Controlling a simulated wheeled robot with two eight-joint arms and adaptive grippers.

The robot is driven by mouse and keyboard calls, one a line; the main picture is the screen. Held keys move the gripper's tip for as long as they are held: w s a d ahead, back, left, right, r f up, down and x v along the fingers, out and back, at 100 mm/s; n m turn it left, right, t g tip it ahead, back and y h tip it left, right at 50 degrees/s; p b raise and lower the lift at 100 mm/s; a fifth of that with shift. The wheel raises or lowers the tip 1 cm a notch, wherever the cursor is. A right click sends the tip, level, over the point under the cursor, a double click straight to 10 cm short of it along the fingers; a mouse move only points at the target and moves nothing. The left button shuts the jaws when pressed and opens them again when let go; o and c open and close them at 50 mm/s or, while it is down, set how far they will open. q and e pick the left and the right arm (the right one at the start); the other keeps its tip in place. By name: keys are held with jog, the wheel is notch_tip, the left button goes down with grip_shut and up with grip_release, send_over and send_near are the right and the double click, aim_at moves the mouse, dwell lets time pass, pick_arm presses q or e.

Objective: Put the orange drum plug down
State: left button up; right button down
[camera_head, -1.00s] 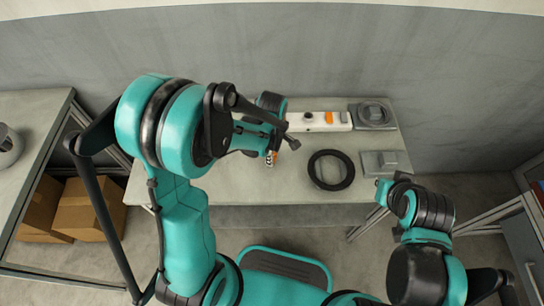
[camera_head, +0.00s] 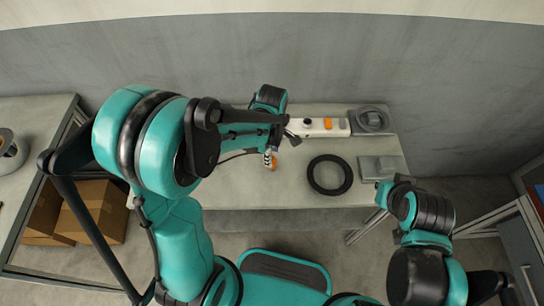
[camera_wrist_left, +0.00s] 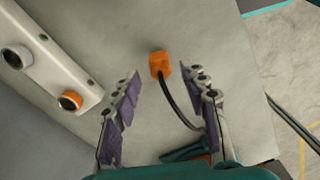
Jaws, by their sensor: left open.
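The orange drum plug (camera_wrist_left: 160,65) lies on the pale tabletop in the left wrist view, with a black cable curving from it towards the right finger. My left gripper (camera_wrist_left: 162,92) is open, its two fingers spread to either side below the plug, and nothing is gripped. In the head view my left gripper (camera_head: 293,136) hangs over the table (camera_head: 240,182) near the white bar's left end.
The white bar (camera_head: 318,127) with round fittings lies at the back of the table. A black ring (camera_head: 330,174) lies in front of it. Grey blocks (camera_head: 372,120) (camera_head: 383,168) sit at the right. The front left of the tabletop looks clear.

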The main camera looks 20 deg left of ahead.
pick_arm(q)
jog(key=s+a+r+m+t+p, duration=0.1)
jog(key=s+a+r+m+t, duration=0.1)
jog(key=s+r+m, duration=0.3)
jog(key=s+a+r+m+t+p, duration=0.1)
jog(key=s+r+m+t, duration=0.4)
jog(key=r+m, duration=0.6)
jog(key=shift+s+a+r+m, duration=0.15)
jog(key=shift+a+r+m, duration=0.2)
jog(key=shift+a, duration=0.5)
jog(key=shift+f, duration=0.1)
